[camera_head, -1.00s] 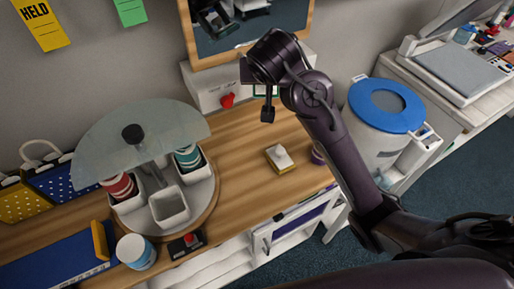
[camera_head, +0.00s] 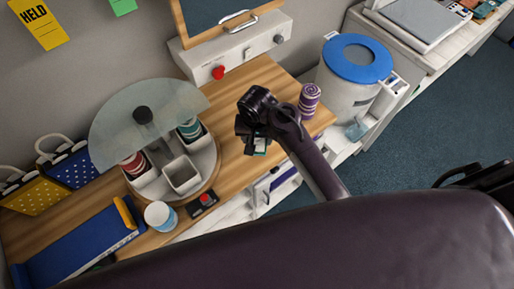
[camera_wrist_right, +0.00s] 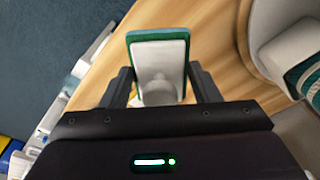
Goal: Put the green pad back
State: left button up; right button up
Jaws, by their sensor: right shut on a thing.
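The green pad (camera_wrist_right: 158,36) has a white handle block (camera_wrist_right: 158,80) and shows in the right wrist view between my fingers. My right gripper (camera_wrist_right: 160,88) is shut on this handle. In the head view my right gripper (camera_head: 256,143) is over the wooden counter near its front edge, with a small part of the green pad (camera_head: 261,147) showing below it. I cannot tell whether the pad touches the counter. My left gripper is not in view.
A round carousel (camera_head: 212,168) with white bins, striped cups and a clear cover stands left of the gripper. A purple striped cup (camera_head: 310,100) stands to the right. A blue-lidded bin (camera_head: 355,60), a blue tray (camera_head: 75,250) and a white cup (camera_head: 160,215) are nearby.

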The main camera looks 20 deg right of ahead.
aim_at(257, 144)
notch_tip(257, 144, down, 4)
jog(key=shift+f, duration=0.15)
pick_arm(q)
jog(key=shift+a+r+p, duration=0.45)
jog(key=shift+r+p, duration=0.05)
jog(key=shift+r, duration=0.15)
pick_arm(e)
jog(key=shift+f, duration=2.05)
jog(key=o, duration=0.9)
jog(key=r+b, duration=0.1)
jog(key=r, duration=0.6)
jog(key=s+r+b, duration=0.1)
jog(key=r, duration=0.2)
jog(key=shift+a+r+b, duration=0.3)
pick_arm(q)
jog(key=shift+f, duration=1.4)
pick_arm(e)
jog(key=shift+r, duration=0.7)
jog(key=shift+s, duration=0.1)
